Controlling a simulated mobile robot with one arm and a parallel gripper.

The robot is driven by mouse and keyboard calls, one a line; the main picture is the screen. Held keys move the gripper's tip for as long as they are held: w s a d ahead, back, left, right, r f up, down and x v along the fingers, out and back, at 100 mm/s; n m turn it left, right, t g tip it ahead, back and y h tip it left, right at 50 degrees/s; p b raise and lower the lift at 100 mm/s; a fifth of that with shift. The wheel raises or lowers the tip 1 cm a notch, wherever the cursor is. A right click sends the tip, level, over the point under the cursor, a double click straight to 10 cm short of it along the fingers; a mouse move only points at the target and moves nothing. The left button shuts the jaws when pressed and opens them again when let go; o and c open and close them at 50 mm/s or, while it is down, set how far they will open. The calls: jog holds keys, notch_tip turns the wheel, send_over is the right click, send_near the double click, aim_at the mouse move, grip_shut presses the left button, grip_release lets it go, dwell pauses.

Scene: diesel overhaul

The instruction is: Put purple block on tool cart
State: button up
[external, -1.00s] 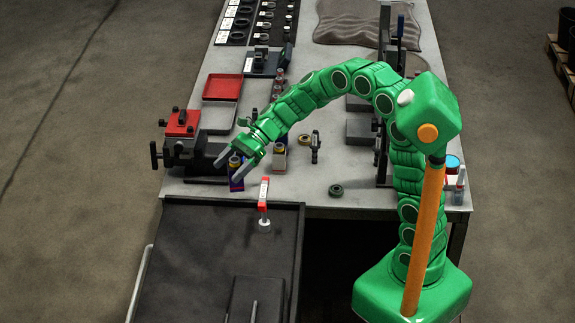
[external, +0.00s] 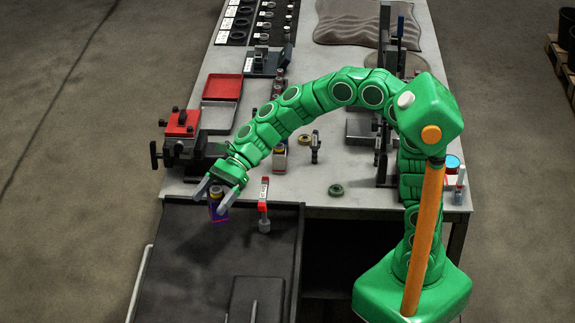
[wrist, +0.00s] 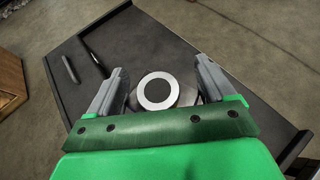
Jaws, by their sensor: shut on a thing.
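The purple block (external: 217,211), with a yellowish round top, is between the fingers of my gripper (external: 211,195) in the external view. My gripper is shut on it and holds it upright or nearly so. The block is over the back part of the black tool cart (external: 190,260); whether its bottom touches the cart is hard to tell. In the wrist view a pale ring (wrist: 157,93) shows between the fingers of my gripper (wrist: 160,84), above the dark cart (wrist: 185,45); no purple shows there.
A dark box (external: 256,300) lies at the cart's front. The vise (external: 185,145) is on the bench behind. The cart's left middle is clear.

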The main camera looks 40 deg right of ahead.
jog(key=shift+s+a+r, duration=0.1)
jog(key=shift+s+a, duration=0.2)
jog(key=shift+a, duration=0.05)
jog(key=shift+w+a, duration=0.2)
jog(key=shift+a, duration=0.1)
jog(key=shift+w+a+f, duration=1.4)
jog(key=shift+a+f, duration=0.25)
jog(key=shift+f, duration=0.5)
jog(key=shift+w+a+f, duration=1.45)
jog(key=shift+a+f, duration=0.2)
jog(key=shift+f, duration=0.45)
jog(key=shift+w+a+f, duration=1.4)
jog(key=shift+a+f, duration=0.25)
jog(key=shift+f, duration=0.5)
jog(key=shift+f, duration=0.2)
jog(key=o, duration=1.3)
jog(key=shift+r, duration=0.1)
